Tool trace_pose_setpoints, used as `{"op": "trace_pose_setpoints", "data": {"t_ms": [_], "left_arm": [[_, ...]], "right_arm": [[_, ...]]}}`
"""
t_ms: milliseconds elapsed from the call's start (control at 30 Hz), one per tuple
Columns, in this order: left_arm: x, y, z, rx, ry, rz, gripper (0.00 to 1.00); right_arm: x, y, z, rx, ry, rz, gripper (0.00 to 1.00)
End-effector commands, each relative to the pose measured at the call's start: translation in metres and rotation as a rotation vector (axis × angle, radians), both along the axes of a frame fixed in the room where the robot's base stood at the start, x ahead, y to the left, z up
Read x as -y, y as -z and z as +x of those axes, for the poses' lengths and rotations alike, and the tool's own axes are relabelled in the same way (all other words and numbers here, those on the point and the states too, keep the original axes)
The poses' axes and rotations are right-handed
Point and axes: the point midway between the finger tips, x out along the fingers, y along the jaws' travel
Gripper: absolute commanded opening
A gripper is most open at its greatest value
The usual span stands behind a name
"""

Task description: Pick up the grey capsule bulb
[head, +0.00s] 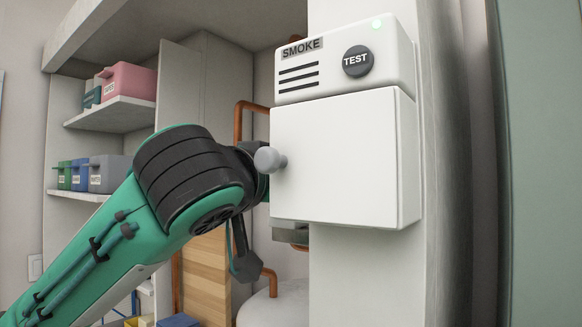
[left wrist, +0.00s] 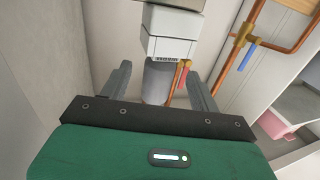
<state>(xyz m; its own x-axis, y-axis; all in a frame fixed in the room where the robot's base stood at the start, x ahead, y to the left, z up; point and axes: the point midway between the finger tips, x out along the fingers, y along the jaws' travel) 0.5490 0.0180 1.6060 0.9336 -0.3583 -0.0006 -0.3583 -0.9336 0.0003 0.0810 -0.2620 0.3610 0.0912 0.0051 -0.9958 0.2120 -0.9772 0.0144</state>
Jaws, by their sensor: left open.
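In the left wrist view a grey cylinder (left wrist: 157,84) shows between the two fingers of my left gripper (left wrist: 159,73), below a white boxy part. It may be the grey capsule bulb; I cannot confirm it. The gripper is open, with one finger on each side of the cylinder, and no contact is visible. In the head view my left arm reaches in from the left and its far end passes behind the white cabinet, so the fingertips cannot be made out. No bulb can be clearly identified there. My right gripper is in neither view.
Copper pipes (left wrist: 245,32) with a blue handle run near the left gripper. Shelves at the left hold a pink bin (head: 130,80) and several smaller bins.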

Motion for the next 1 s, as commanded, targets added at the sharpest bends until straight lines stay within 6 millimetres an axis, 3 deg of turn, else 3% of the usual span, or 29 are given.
{"op": "trace_pose_setpoints", "data": {"t_ms": [467,767,1000], "left_arm": [[0.017,-0.011,0.046,-0.002,-0.002,0.001,0.62],[0.019,-0.008,0.05,0.0,0.0,0.0,0.62],[0.019,-0.008,0.05,0.0,0.0,0.0,0.17]], "right_arm": [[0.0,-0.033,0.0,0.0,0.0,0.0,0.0],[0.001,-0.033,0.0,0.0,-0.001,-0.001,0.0],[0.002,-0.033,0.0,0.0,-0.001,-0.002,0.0]]}}
